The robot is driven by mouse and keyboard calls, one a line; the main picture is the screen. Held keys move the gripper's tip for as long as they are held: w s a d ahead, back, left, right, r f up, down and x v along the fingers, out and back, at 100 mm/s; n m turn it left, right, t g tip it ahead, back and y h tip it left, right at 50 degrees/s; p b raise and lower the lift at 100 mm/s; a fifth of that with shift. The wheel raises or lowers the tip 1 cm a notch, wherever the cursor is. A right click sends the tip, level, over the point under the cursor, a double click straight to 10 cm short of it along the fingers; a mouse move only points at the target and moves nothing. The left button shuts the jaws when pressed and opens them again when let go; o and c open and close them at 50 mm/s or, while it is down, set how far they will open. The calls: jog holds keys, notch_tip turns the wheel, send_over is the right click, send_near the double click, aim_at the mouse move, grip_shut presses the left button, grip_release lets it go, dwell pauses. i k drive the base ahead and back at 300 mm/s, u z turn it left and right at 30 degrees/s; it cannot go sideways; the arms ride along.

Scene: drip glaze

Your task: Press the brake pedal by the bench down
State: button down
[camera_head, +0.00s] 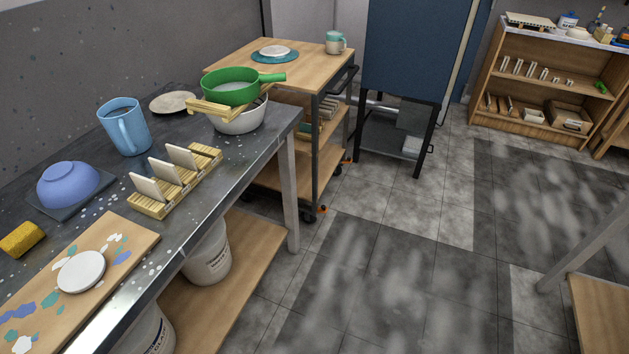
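A wooden-topped cart (305,66) stands at the far end of the grey metal bench (205,165). At the foot of its front post is a black caster (309,216) with a small orange pedal (323,209) sticking out to the right, just above the floor. A second small orange pedal (346,161) shows at the cart's rear right caster. Both are too small to tell whether they are up or down. My gripper is not in view.
Open tiled floor (410,245) lies right of the bench and cart. A bench leg (293,190) stands left of the front caster. A dark-legged blue cabinet (415,55) stands behind the cart. Another table (600,310) is at the lower right.

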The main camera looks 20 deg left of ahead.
aim_at(324, 208)
jog(key=u, duration=0.65)
jog(key=i, duration=2.1)
jog(key=u, duration=0.6)
